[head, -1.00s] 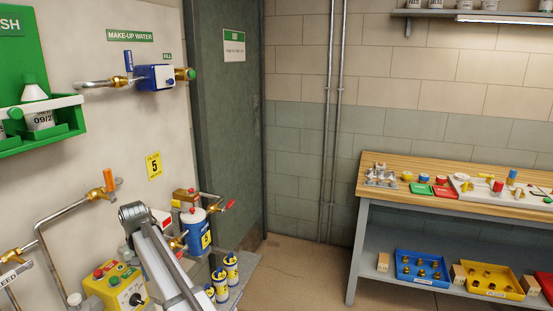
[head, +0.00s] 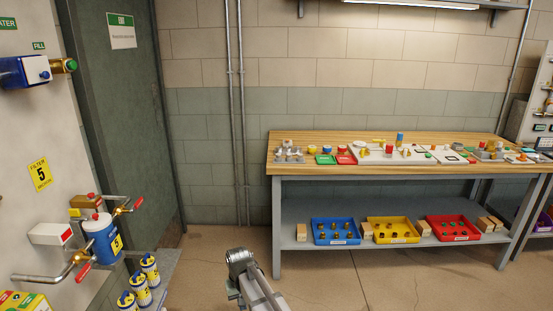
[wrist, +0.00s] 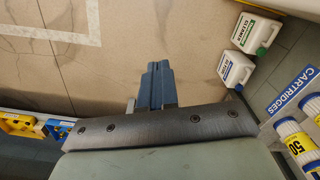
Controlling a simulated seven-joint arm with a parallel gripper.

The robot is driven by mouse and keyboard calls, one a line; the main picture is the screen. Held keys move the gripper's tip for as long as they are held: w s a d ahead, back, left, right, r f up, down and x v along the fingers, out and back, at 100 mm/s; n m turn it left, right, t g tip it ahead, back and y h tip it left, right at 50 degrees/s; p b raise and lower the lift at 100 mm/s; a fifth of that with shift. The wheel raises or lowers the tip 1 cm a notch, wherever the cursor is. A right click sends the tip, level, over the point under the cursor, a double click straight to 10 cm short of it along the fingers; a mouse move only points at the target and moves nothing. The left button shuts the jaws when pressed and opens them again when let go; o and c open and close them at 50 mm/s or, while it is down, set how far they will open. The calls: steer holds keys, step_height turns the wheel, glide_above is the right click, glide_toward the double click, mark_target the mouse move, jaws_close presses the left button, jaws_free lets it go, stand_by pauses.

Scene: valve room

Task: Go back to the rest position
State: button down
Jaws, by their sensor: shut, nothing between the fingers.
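My gripper (wrist: 158,80) shows in the wrist view, its two blue-grey fingers pressed together with nothing between them. It points over bare floor (wrist: 180,30). In the head view my arm shows at the bottom middle, in front of the workbench (head: 400,179), and the fingers are out of that view. The arm touches nothing that I can see.
The blue filter housing (head: 101,240) and several cartridges (head: 150,270) stand at the left. White cleaner bottles (wrist: 238,69) stand right of my gripper in the wrist view. Blue (head: 336,239), yellow (head: 393,238) and red (head: 453,236) bins sit on the bench's lower shelf.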

steer(key=s+d+f+m, duration=0.1)
steer(key=s+d+f, duration=0.25)
steer(key=d, duration=0.65)
steer(key=s+d+f+m, duration=0.2)
steer(key=s+d, duration=0.2)
steer(key=d, duration=0.5)
steer(key=s+d+f+m, duration=0.1)
steer(key=s+d+f, duration=0.25)
steer(key=d, duration=0.65)
steer(key=s+f+g, duration=0.3)
steer(key=s+f, duration=0.6)
steer(key=s, duration=0.6)
steer(key=s+f+g, duration=0.3)
steer(key=s+f, duration=0.7)
steer(key=s, duration=0.5)
steer(key=shift+a+f+g, duration=0.15)
steer(key=shift+f+g, duration=0.1)
steer(key=shift+g, duration=0.15)
